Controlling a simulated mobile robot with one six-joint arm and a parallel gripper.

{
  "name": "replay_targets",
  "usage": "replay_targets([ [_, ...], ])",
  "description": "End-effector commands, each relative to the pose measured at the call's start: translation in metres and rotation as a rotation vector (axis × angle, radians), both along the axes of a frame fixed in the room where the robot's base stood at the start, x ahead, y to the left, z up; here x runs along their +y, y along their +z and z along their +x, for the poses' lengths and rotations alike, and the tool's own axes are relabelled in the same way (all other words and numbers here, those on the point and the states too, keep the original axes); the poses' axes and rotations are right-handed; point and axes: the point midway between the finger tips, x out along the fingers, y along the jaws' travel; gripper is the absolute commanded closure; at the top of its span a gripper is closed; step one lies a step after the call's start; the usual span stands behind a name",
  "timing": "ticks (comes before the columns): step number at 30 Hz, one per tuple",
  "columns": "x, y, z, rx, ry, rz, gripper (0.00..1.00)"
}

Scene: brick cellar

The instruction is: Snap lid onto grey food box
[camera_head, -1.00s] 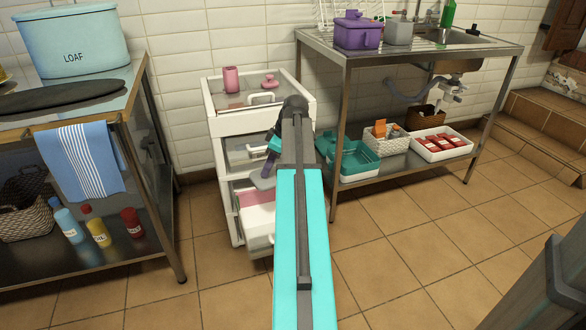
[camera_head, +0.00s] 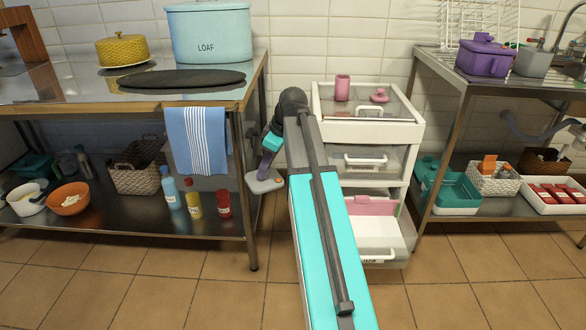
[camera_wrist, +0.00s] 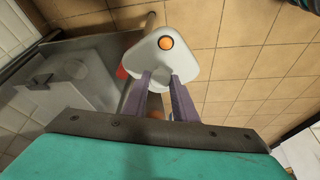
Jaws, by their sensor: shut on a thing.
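My gripper (camera_head: 267,163) is shut on a light grey lid (camera_head: 266,184) in the head view, in front of the gap between the left metal table and the white drawer unit. In the wrist view the purple fingers (camera_wrist: 162,80) grip the near edge of the lid (camera_wrist: 185,62), which has a round orange knob (camera_wrist: 166,43). The lid hangs free above the floor.
The left table (camera_head: 60,92) carries a blue loaf bin (camera_head: 209,40) and a yellow domed dish (camera_head: 123,51). Bottles and bowls stand on its lower shelf. The drawer unit (camera_head: 382,131) has its bottom drawer (camera_head: 375,240) pulled out. The floor in front is clear.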

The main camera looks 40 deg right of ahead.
Motion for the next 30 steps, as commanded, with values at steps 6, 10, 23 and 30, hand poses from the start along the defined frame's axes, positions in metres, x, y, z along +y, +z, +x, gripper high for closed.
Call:
replay_targets([
  [6,0.059,0.013,0.011,0.001,0.019,-0.001,0.96],
  [10,0.089,0.02,0.014,0.003,0.018,-0.003,0.96],
  [23,0.186,0.044,0.011,0.006,-0.07,-0.007,0.96],
  [30,0.227,0.056,-0.001,0.005,-0.253,-0.005,0.96],
])
